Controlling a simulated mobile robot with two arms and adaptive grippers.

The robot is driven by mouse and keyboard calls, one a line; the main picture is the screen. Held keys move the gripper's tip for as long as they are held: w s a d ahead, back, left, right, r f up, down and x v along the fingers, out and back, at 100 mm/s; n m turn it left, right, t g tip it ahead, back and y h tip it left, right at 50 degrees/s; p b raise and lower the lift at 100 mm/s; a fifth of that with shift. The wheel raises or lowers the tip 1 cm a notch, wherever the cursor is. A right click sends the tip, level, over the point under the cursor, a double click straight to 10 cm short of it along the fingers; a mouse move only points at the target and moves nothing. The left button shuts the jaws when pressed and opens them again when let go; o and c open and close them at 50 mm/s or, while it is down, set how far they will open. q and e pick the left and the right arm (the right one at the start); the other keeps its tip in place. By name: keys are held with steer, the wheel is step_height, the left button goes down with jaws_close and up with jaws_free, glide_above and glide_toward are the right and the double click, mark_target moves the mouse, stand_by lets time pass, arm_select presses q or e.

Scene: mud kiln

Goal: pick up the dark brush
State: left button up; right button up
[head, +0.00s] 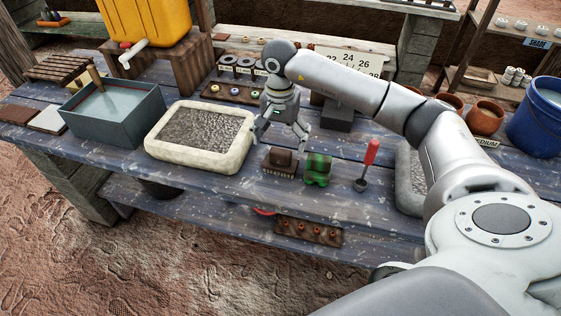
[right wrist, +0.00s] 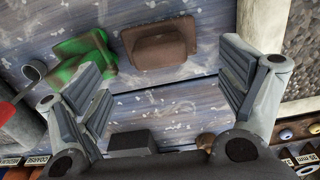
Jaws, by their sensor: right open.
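The dark brush (head: 280,161) is a brown block with bristles underneath. It stands on the blue-grey plank table between the stone-rimmed tray and a green brush-like block (head: 317,170). My right gripper (head: 279,143) is open and empty, just above and behind the dark brush in the head view. In the right wrist view the dark brush (right wrist: 160,44) lies beyond the open fingers (right wrist: 165,92), with clear table between, and the green block (right wrist: 80,58) is partly covered by the left-hand finger. My left gripper is not in view.
A stone-rimmed tray (head: 158,155) is left of the dark brush. A red-handled tool (head: 369,160) stands to the right, before another grey stone tray (head: 406,182). A water-filled box (head: 128,130) is further left. The table's front edge is close to the brush.

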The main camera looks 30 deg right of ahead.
mark_target(280, 158)
step_height(280, 158, down, 3)
steer(key=shift+f, duration=0.1)
step_height(280, 158, down, 4)
steer(key=shift+s+f+p, duration=0.1)
steer(key=shift+p, duration=0.85)
steer(key=shift+f, duration=0.45)
steer(key=c, duration=0.7)
steer(key=shift+c, duration=0.2)
steer(key=shift+r, duration=0.35)
step_height(280, 158, up, 9)
steer(key=shift+r+b, duration=0.2)
steer(key=shift+b, duration=0.7)
